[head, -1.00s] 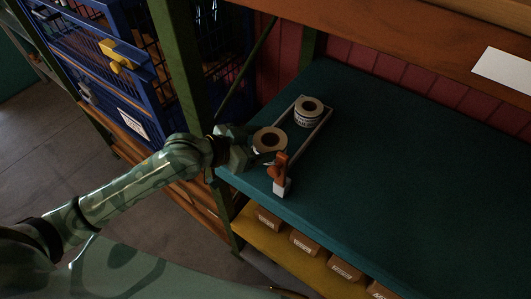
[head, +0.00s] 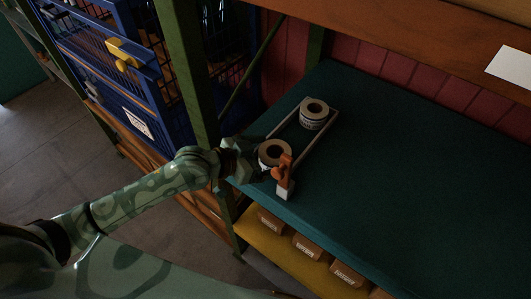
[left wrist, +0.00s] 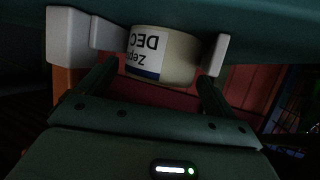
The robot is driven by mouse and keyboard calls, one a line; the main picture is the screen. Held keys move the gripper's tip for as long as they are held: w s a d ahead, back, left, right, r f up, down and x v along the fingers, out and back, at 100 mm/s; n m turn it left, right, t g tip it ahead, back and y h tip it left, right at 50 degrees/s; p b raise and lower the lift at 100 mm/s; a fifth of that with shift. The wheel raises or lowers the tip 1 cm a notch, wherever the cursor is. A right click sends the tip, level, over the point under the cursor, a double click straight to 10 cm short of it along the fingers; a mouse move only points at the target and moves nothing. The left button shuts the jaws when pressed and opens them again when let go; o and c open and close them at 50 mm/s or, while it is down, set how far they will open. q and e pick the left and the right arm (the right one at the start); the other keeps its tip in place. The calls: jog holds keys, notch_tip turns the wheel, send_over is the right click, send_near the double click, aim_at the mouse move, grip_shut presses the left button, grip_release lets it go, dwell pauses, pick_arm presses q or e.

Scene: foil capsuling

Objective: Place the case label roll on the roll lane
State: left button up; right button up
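The case label roll (head: 274,152), pale with a brown core, is upright at the near end of the roll lane (head: 322,142), a narrow pale-railed track on the teal shelf. In the left wrist view the roll (left wrist: 162,56) shows its printed label between pale lane parts (left wrist: 216,54). My left gripper (head: 258,164) is at the roll's left side. Its dark fingers (left wrist: 158,78) are on either side of the roll, seemingly with small gaps. A second roll (head: 314,112) stands at the lane's far end. My right gripper is out of view.
An orange piece on a white block (head: 285,184) stands at the lane's near end, close to the roll. A green post (head: 185,75) and blue cage (head: 100,60) are left. Boxes (head: 310,246) sit on a lower yellow shelf. The teal shelf (head: 410,190) is clear to the right.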

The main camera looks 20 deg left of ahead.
pick_arm(q)
jog(key=shift+r, duration=0.2)
jog(key=v, duration=1.2)
dwell(0.7)
